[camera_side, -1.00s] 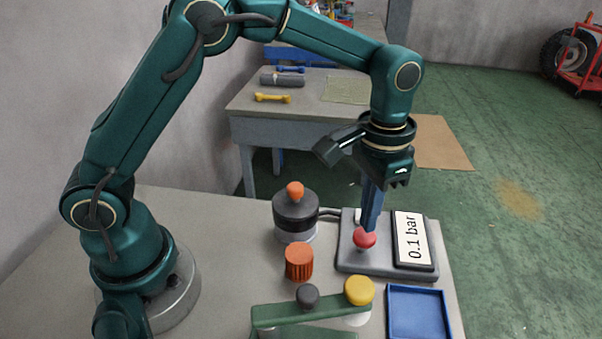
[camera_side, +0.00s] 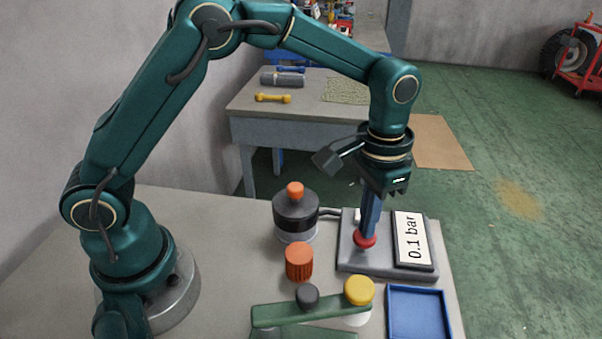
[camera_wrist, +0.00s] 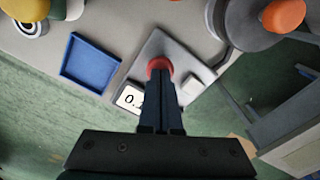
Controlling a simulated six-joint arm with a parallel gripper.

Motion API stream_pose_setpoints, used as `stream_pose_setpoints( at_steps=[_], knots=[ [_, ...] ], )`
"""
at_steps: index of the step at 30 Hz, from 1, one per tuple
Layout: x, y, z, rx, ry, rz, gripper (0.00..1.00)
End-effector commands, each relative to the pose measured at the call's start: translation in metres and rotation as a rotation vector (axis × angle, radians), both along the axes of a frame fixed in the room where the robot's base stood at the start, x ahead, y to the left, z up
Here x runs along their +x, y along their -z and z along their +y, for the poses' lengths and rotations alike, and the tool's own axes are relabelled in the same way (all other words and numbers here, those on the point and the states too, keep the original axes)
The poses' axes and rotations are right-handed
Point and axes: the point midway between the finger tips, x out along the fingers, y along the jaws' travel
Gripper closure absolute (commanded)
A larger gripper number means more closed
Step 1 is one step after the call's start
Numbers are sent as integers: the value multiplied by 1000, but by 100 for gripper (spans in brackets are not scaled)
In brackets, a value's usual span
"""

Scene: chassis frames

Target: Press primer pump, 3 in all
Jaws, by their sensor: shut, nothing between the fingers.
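A red round button (camera_side: 365,241) sits on a grey base plate (camera_side: 350,262). I take this button to be the primer pump. Beside it a display (camera_side: 409,238) reads 0.1 bar. My gripper (camera_side: 367,233) points down with its long dark fingers shut and empty. The fingertips are at the top of the red button and appear to touch it. In the wrist view, the closed fingertips (camera_wrist: 160,76) cover part of the red button (camera_wrist: 158,64). How far the button is pressed in cannot be told.
An orange ribbed cap (camera_side: 299,262), a green bracket (camera_side: 275,315) with black and yellow knobs, and a blue tray (camera_side: 421,335) stand in front.

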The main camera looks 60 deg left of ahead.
Motion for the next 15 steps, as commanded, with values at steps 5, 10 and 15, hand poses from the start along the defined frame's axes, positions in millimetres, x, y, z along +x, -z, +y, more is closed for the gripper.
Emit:
stream_pose_setpoints(
  at_steps=[5,10,15],
  knots=[
    [0,5,0,0,0,1,100],
    [0,10,0,0,0,1,100],
    [-1,15,0,1,0,3,100]
  ],
)
